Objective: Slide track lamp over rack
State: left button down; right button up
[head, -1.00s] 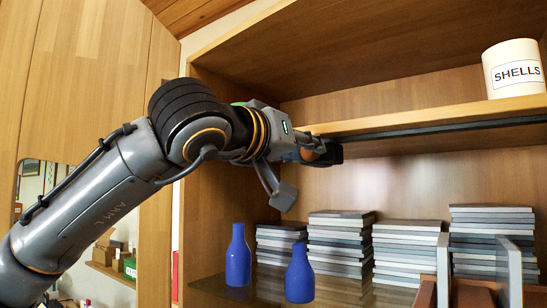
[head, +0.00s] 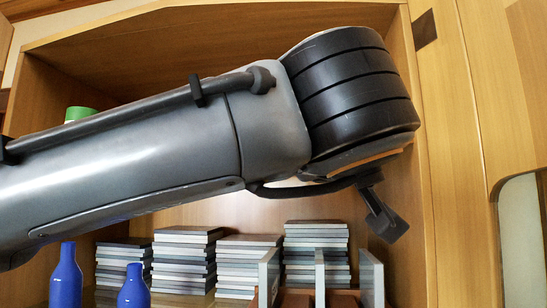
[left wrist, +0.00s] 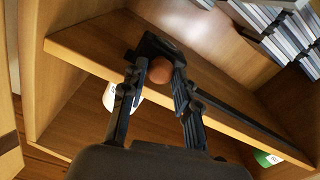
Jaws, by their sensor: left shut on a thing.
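In the left wrist view my left gripper (left wrist: 160,85) has its two black fingers on either side of the track lamp's orange-brown round part (left wrist: 160,70). The lamp's black body (left wrist: 152,46) shows just beyond the fingertips, at the end of the visible dark track (left wrist: 240,118) along the shelf edge. The rack (head: 345,299), brown with upright grey slabs, stands low, right of centre, below my arm. My right gripper is not in view.
Two blue bottles (head: 66,278) stand at the lower left. A green object (head: 80,113) is on the upper shelf. The cabinet's right side wall (head: 425,200) is close to my wrist.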

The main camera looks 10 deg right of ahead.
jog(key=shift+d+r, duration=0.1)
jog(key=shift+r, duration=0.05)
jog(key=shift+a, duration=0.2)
pick_arm(q)
jog(key=c, duration=1.3)
grip_release()
jog(key=o, duration=0.3)
jog(key=shift+s+d, duration=0.1)
jog(key=shift+d, duration=0.1)
jog(key=v, duration=1.2)
jog(key=shift+s+d+r, duration=0.1)
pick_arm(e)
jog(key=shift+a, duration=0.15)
